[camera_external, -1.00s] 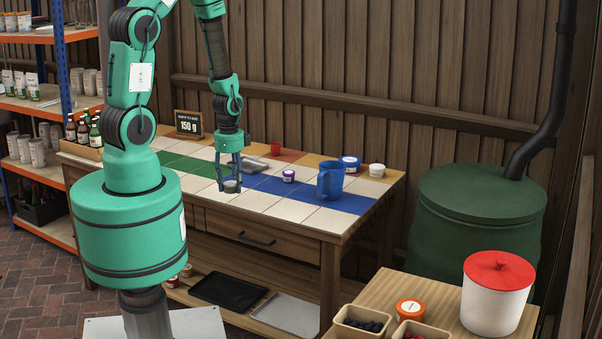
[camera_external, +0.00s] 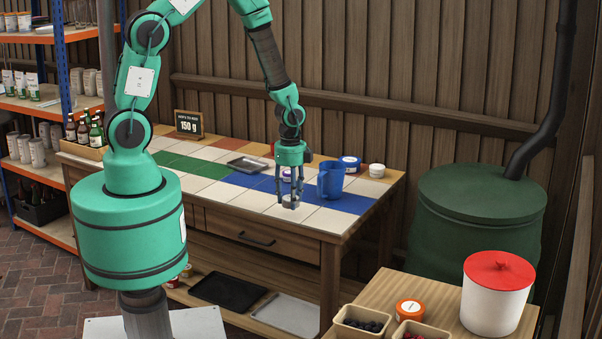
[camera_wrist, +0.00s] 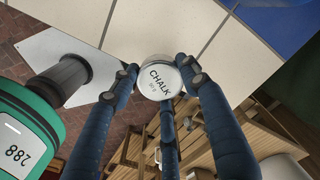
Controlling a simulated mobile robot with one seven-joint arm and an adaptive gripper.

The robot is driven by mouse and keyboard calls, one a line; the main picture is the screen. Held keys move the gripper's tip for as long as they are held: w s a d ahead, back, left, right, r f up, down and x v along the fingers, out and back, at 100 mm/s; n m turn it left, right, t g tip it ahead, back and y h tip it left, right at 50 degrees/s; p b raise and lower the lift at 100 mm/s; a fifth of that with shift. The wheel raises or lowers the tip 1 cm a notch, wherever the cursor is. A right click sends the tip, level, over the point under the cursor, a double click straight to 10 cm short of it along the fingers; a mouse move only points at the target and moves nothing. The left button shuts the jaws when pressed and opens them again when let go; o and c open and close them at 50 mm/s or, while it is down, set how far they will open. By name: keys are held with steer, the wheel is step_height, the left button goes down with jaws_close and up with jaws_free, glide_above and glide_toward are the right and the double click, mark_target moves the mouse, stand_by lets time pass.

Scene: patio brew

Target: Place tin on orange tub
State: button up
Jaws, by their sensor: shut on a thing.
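My gripper (camera_external: 291,200) is shut on a small round tin (camera_external: 291,206), held above the front edge of the tiled bench. In the wrist view the tin (camera_wrist: 158,78) shows a white top marked "CHALK", with my three blue fingers around it. The orange tub (camera_external: 410,310) has an orange lid with a white label. It sits on the small wooden table at the front right, well to the right of and nearer than my gripper.
Berry punnets (camera_external: 362,322) and a white bucket with a red lid (camera_external: 497,295) stand close to the orange tub. A blue jug (camera_external: 330,180), a blue-lidded tub (camera_external: 350,163) and a white tub (camera_external: 377,170) are on the bench. A green barrel (camera_external: 475,225) stands behind the small table.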

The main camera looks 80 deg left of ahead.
steer(key=w+d+m, duration=0.1)
steer(key=d, duration=0.2)
steer(key=w+d, duration=0.2)
steer(key=w+d+m, duration=0.1)
steer(key=d, duration=0.2)
steer(key=shift+w+d+f+m, duration=0.15)
steer(key=shift+w+d+m, duration=0.1)
steer(key=shift+d+m, duration=0.1)
steer(key=w+d+m, duration=0.3)
steer(key=d+m, duration=0.3)
steer(key=d, duration=1.8)
steer(key=shift+d+f+b, duration=0.15)
steer(key=shift+d+b, duration=0.05)
steer(key=shift+b, duration=0.1)
steer(key=s+d+m, duration=0.1)
steer(key=d, duration=0.3)
steer(key=d+m, duration=0.1)
steer(key=d, duration=0.4)
steer(key=s+d+m, duration=0.1)
steer(key=d, duration=0.3)
steer(key=shift+s+d+m, duration=0.25)
steer(key=shift+s+m, duration=0.1)
steer(key=b, duration=0.3)
glide_above(411, 306)
steer(key=shift+d+f, duration=0.1)
steer(key=shift+f, duration=0.65)
